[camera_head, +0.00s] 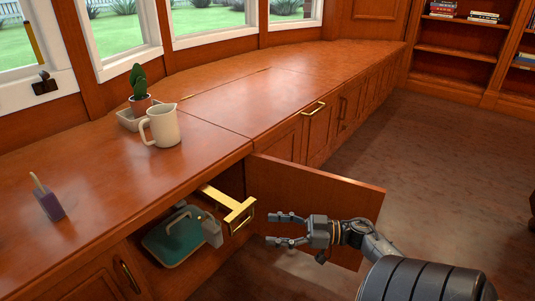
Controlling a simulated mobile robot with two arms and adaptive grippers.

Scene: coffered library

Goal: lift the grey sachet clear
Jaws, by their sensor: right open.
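A small grey piece that looks like the grey sachet (211,233) shows in the open cabinet under the counter, just below a brass rail (228,203). It is small and partly shaded, and I cannot tell whether it hangs from the rail or rests on something. My right gripper (268,229) is open and empty, with its fingers pointing left. It is to the right of the sachet and the rail's end, apart from both, in front of the open door. My left gripper is not in view.
A teal container (174,238) is in the cabinet left of the sachet. The open cabinet door (320,191) stands behind my right gripper. On the counter (250,98) are a cream pitcher (163,126), a potted cactus (140,103) and a purple block (49,205). Floor at right is clear.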

